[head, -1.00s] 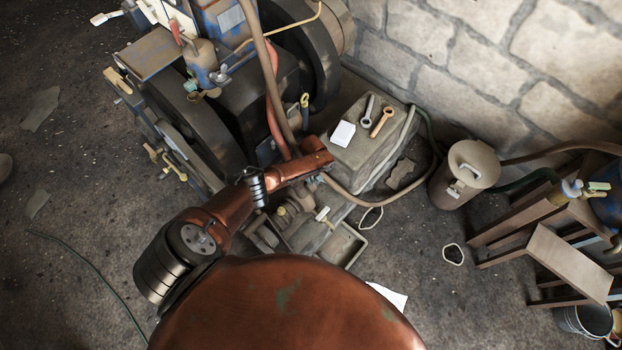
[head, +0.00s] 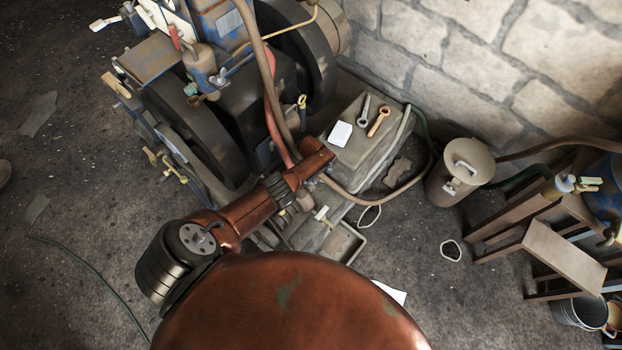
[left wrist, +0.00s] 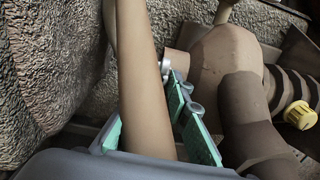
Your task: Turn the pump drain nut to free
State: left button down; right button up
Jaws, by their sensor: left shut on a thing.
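My left gripper (left wrist: 155,128) has green pads on both sides of a thick brown tube (left wrist: 138,60), which looks like a hose, and is shut on it. The fingertips are partly hidden behind the tube. In the head view my copper arm covers the fingers beside the engine. In the left wrist view a brown pump body (left wrist: 232,75) stands to the right of the fingers, with a ribbed fitting and a yellow cap (left wrist: 299,115), apart from them. I cannot tell for sure which part is the drain nut. My right gripper is not in view.
The engine with its dark wheels (head: 208,142) stands left of the arm. A stone block (head: 365,150) holds two wrenches and a white card. A lidded can (head: 462,172), a wooden bench (head: 565,262) and a bucket (head: 582,315) stand at right. Open floor lies at left.

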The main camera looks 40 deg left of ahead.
pick_arm(q)
jog(key=shift+s+n, duration=0.1)
jog(key=shift+n, duration=0.2)
jog(key=c, duration=1.8)
grip_release()
jog(key=shift+f, duration=0.1)
jog(key=shift+d+r, duration=0.15)
jog(key=shift+r, duration=1.05)
jog(key=shift+w+a+r, duration=0.1)
jog(key=shift+r, duration=1.35)
jog(key=shift+w+a+r, duration=0.1)
jog(key=shift+r, duration=1.35)
